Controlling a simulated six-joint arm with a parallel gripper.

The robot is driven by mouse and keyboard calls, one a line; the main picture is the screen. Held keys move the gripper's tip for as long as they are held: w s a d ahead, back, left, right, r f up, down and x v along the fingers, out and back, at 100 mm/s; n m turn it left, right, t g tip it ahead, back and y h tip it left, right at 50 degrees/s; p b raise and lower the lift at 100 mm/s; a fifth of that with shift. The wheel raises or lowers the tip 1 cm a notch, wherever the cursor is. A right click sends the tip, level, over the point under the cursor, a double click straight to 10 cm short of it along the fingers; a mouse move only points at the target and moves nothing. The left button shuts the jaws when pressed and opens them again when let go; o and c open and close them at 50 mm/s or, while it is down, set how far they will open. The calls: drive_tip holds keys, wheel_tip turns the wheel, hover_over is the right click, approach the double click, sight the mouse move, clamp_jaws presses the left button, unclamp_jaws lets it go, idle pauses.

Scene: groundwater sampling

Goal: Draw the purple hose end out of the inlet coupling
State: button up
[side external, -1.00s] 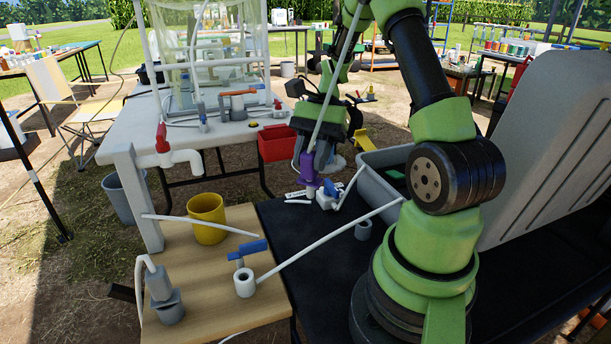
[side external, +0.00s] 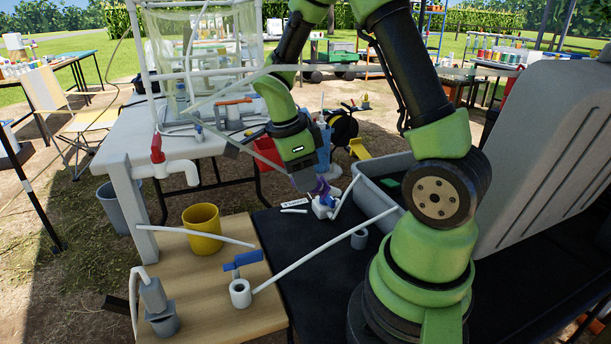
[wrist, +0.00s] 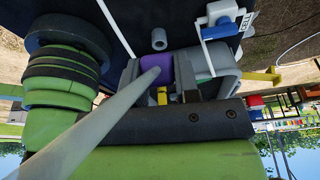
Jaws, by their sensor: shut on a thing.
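The purple hose end (wrist: 186,68) is between the two fingers of my gripper (wrist: 178,75) in the wrist view, and the fingers are shut on it. A pale hose (wrist: 112,112) runs from it toward the lower left. In the side view my gripper (side external: 312,183) is tilted, and the purple hose end (side external: 323,188) shows just above the white and blue inlet coupling (side external: 322,207). The coupling also shows in the wrist view (wrist: 220,24), beyond the fingers. I cannot tell whether the purple end still sits in the coupling.
A grey bin (side external: 372,178) stands right behind the coupling. A small grey ring (side external: 359,239) lies on the black bench top (side external: 300,255). A yellow cup (side external: 202,228) and a blue-handled valve (side external: 242,262) are on the wooden board. The black top in front of the coupling is mostly clear.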

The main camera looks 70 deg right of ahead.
drive_tip(key=shift+w+r+m+g+h, duration=0.1)
drive_tip(key=shift+w+m+g+h, duration=0.4)
drive_tip(key=shift+m+g, duration=0.55)
drive_tip(key=w+m+g, duration=0.1)
drive_tip(key=g, duration=0.3)
hover_over(304, 247)
drive_tip(key=w+a, duration=0.1)
drive_tip(key=w, duration=0.1)
drive_tip(key=shift+h, duration=0.3)
wheel_tip(304, 247, down, 8)
drive_tip(key=shift+w+f, duration=0.1)
drive_tip(key=shift+f, duration=2.9)
drive_tip(key=shift+f, duration=0.9)
